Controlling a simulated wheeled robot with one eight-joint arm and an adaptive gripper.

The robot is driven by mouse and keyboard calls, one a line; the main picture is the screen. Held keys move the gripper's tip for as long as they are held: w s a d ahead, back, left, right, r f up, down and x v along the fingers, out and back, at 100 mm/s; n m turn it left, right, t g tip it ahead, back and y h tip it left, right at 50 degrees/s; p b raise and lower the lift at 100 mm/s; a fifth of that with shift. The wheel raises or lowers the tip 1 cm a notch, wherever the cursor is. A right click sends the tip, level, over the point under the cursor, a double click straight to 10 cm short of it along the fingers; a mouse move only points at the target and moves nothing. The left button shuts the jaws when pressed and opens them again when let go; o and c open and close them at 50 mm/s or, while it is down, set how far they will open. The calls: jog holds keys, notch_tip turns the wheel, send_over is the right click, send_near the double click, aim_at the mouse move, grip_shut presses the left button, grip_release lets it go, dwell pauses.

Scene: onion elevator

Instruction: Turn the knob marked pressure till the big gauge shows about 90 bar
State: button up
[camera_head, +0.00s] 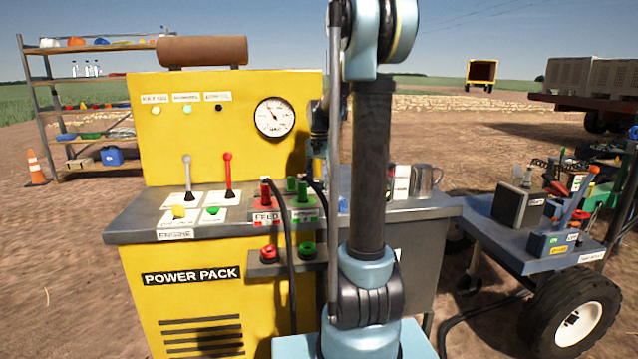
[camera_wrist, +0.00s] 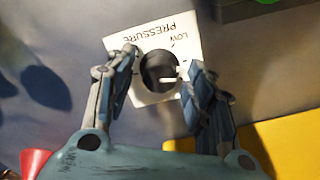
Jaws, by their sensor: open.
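The dark round pressure knob (camera_wrist: 158,70) sits on a white plate (camera_wrist: 185,30) marked PRESSURE and LOW, upside down in the wrist view. A white pointer mark on the knob points to the right there. My gripper (camera_wrist: 162,60) is open, with one finger on each side of the knob; I cannot tell whether they touch it. In the head view my arm hides the knob, and the gripper is mostly hidden too. The big round gauge (camera_head: 275,117) is on the yellow panel. Its dark needle points up and left; the numbers are too small to read.
The yellow power pack (camera_head: 190,310) has a grey shelf (camera_head: 140,225) with a white lever (camera_head: 187,175), a red lever (camera_head: 228,175) and red and green hose fittings. A metal mug (camera_head: 424,180) stands at the right. A red cone-shaped thing (camera_wrist: 32,160) is near the gripper.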

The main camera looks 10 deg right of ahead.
jog(key=c, duration=1.1)
jog(key=shift+o, duration=0.2)
jog(key=shift+n, duration=0.7)
jog(key=o, duration=1.1)
jog(key=shift+c, duration=0.2)
